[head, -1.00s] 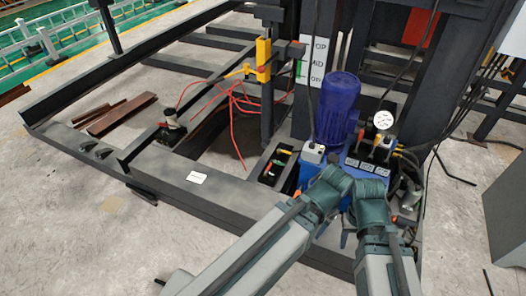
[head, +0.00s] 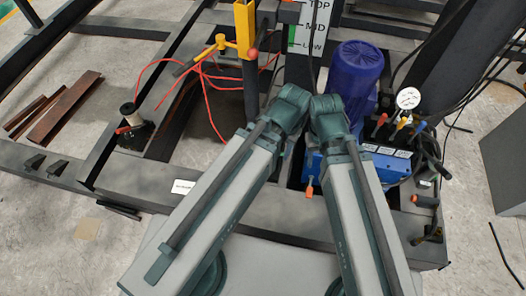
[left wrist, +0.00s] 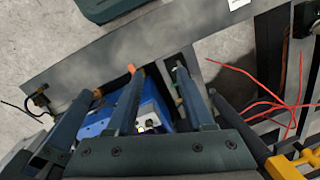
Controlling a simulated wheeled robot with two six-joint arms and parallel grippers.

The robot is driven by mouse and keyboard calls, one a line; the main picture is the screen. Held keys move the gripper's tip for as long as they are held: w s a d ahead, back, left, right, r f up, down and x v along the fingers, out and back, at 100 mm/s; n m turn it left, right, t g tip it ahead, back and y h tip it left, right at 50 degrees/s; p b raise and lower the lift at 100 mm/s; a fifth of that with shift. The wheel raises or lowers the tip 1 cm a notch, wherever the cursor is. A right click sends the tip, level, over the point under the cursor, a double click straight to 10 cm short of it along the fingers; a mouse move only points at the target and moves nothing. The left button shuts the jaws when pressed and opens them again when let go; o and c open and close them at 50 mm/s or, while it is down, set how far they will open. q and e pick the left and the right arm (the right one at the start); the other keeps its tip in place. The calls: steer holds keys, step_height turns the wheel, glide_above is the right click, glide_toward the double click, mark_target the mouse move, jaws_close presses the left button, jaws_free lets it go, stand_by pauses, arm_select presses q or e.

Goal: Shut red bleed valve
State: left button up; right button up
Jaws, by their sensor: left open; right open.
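The blue pump unit (head: 388,166) stands at the right with a blue motor. A small orange-red handle (head: 310,188) sticks out at its front edge; it also shows in the left wrist view (left wrist: 131,68). A red lever (head: 380,121) stands on its top beside a yellow and a blue one. I cannot tell which red part is the bleed valve.
A white gauge (head: 408,98) stands behind the levers. Red hoses (head: 205,85) and a yellow post (head: 246,50) are at the left. Dark frame beams surround the unit. Black cables hang at the right.

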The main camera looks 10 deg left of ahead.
arm_select(q)
steer(key=w+a+f+n+b, duration=0.1)
steer(key=w+a+f+b, duration=0.1)
steer(key=w+f+b, duration=0.6)
steer(key=w+a+f+n+b, duration=0.1)
steer(key=w+a+f+b, duration=0.2)
steer(key=w+f+b, duration=0.4)
steer(key=w+a+f+n+h+b, duration=0.1)
steer(key=w+f+b, duration=0.7)
steer(key=f+b, duration=0.9)
step_height(320, 180, down, 2)
steer(key=shift+w+a+f+n+b, duration=0.2)
steer(key=shift+w+a+n+b, duration=0.15)
steer(key=shift+a, duration=0.45)
arm_select(e)
step_height(320, 180, down, 34)
arm_select(q)
steer(key=shift+s+f, duration=0.1)
arm_select(e)
steer(key=shift+w+d+f, duration=0.1)
steer(key=shift+f, duration=0.1)
arm_select(q)
step_height(320, 180, down, 14)
steer(key=b, duration=1.4)
steer(key=shift+r, duration=0.2)
arm_select(e)
step_height(320, 180, down, 14)
steer(key=shift+r, duration=0.15)
steer(key=shift+r, duration=0.1)
